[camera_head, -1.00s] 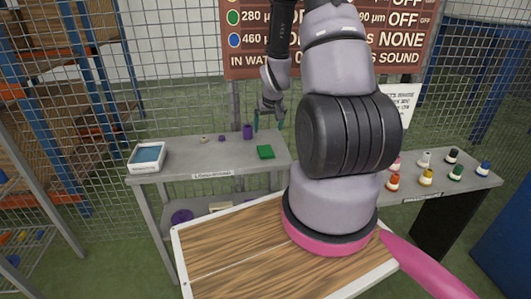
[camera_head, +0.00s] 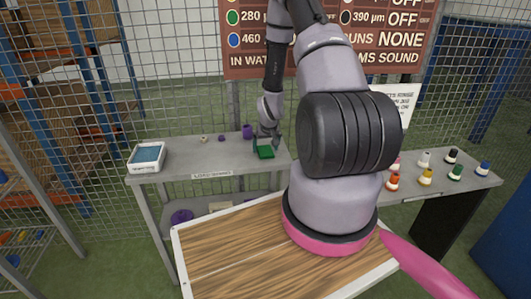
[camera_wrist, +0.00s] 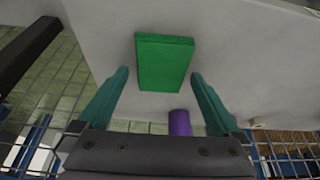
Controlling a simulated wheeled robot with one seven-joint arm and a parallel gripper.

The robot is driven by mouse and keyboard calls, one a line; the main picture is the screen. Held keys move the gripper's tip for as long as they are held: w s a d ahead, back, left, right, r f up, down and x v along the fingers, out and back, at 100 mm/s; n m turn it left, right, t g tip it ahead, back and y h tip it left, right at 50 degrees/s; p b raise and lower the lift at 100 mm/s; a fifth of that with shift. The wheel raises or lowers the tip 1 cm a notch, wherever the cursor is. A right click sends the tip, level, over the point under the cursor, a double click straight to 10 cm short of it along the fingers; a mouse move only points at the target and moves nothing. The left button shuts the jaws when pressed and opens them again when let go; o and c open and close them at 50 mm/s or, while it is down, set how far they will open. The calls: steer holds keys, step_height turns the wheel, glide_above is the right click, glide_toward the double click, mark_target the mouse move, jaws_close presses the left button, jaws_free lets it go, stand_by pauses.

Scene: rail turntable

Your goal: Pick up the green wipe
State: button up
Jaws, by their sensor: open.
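The green wipe (camera_head: 265,153) is a flat, folded rectangle lying on the grey table (camera_head: 215,158) near its right end. In the wrist view the green wipe (camera_wrist: 165,62) lies ahead of and between my two teal fingertips. My gripper (camera_head: 267,143) is just above the wipe in the head view, and its lower end overlaps the wipe's edge there. In the wrist view my gripper (camera_wrist: 160,78) is open with nothing held, its fingers on either side of the wipe's near part.
A purple cylinder (camera_head: 247,132) stands behind the wipe and shows near the right finger in the wrist view (camera_wrist: 180,122). A white tray with blue contents (camera_head: 146,158) stands at the table's left end. Several coloured-cap bottles (camera_head: 426,177) stand on the right table. Wire fencing is behind.

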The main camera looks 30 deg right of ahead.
mark_target(266, 150)
steer(key=shift+f, duration=0.25)
stand_by(0.3)
steer(key=shift+c, duration=0.6)
steer(key=c, duration=1.1)
step_height(266, 150, up, 10)
steer(key=shift+r, duration=0.15)
